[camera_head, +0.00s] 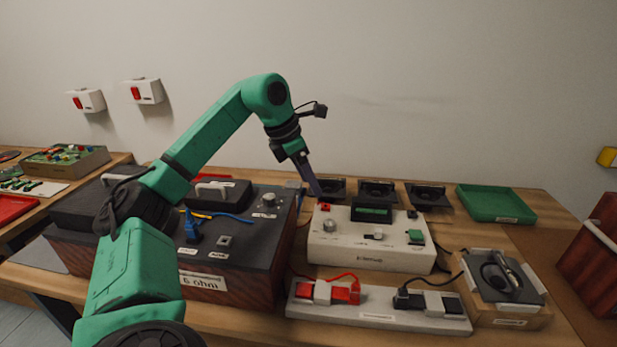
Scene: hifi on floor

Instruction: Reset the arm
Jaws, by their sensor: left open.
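My left arm is green with black joints. It rises from the lower left of the head view, bends at a high elbow and reaches down toward the middle. My left gripper (314,186) is open and points down between the dark box (250,235) and the white device (370,256), near the back of the table. No object shows between its fingers. The finger ends are small and partly hard to make out against the table. My right arm and right gripper do not show.
A grey power strip (380,317) with red and black plugs lies in front of the white device. A green tray (495,204) stands at the back right. Several black holders (428,196) line the back. A wooden box with a black top (503,287) sits front right.

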